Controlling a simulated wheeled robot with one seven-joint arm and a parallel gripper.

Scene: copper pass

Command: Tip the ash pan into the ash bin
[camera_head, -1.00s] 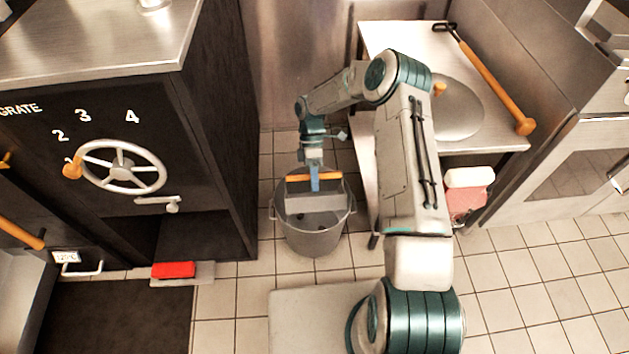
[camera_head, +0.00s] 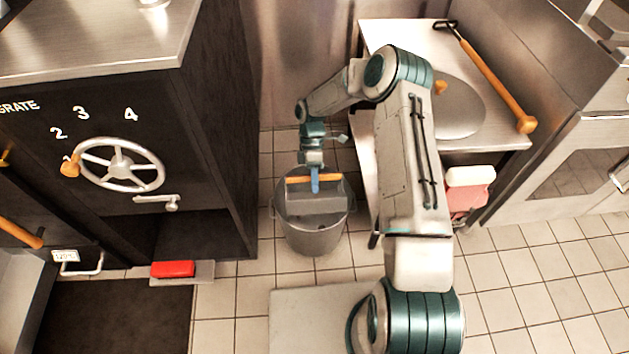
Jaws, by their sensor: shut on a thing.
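The ash pan (camera_head: 315,201) is a grey metal tray with an orange handle bar. It hangs over the mouth of the ash bin, and I cannot tell whether it touches the rim. The ash bin (camera_head: 312,240) is a round grey metal bucket on the tiled floor. My gripper (camera_head: 315,180) is shut on the orange handle of the pan. The pan looks tilted, with a broad grey face toward the camera. Dark bits show inside the bin, partly hidden by the pan.
The dark stove (camera_head: 215,130) with its handwheel (camera_head: 120,165) stands left of the bin. A steel table (camera_head: 400,40) with a round lid (camera_head: 455,110) and an orange-handled tool (camera_head: 495,85) stands right. A red block (camera_head: 173,269) lies by the stove's opening.

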